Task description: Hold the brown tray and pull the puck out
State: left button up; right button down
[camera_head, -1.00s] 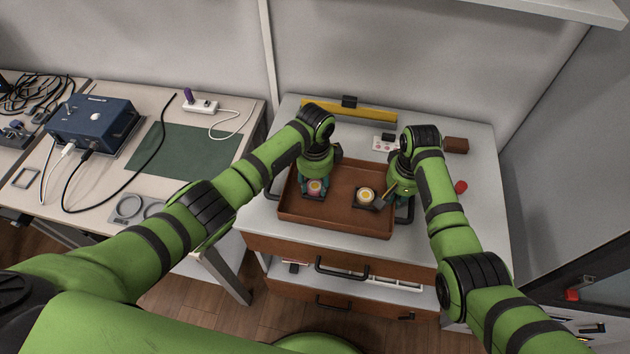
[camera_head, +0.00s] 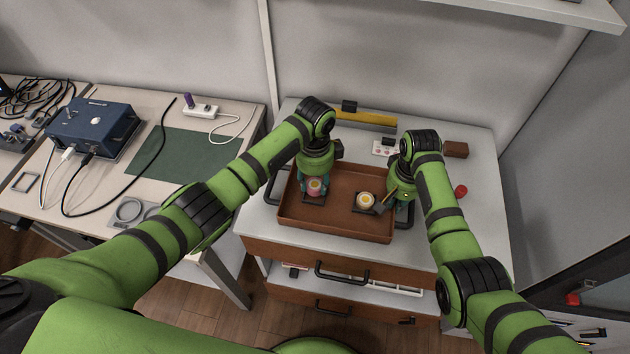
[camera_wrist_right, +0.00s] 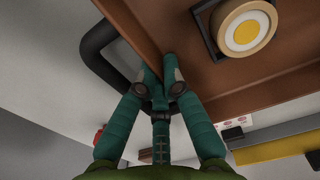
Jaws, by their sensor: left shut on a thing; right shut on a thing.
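The brown tray (camera_head: 340,222) sits on the white cabinet top. My right gripper (camera_head: 391,203) is shut on the tray's right wall; in the right wrist view its fingers (camera_wrist_right: 160,72) pinch the wall beside the black side handle. A puck with a pink face and yellowish centre (camera_head: 315,187) is at the left inside the tray, in a dark square holder. My left gripper (camera_head: 315,178) is shut on this puck, and its fingers partly hide it. A white puck with a yellow centre (camera_head: 366,201) sits in another dark holder; it also shows in the right wrist view (camera_wrist_right: 243,27).
A yellow bar (camera_head: 365,119), a small white panel (camera_head: 383,148), a brown block (camera_head: 456,149) and a red round object (camera_head: 461,190) lie around the tray. A bench with a blue box (camera_head: 95,124) stands at left.

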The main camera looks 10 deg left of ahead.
dwell(0.4)
jog(key=c, duration=1.3)
grip_release()
jog(key=shift+r, duration=0.1)
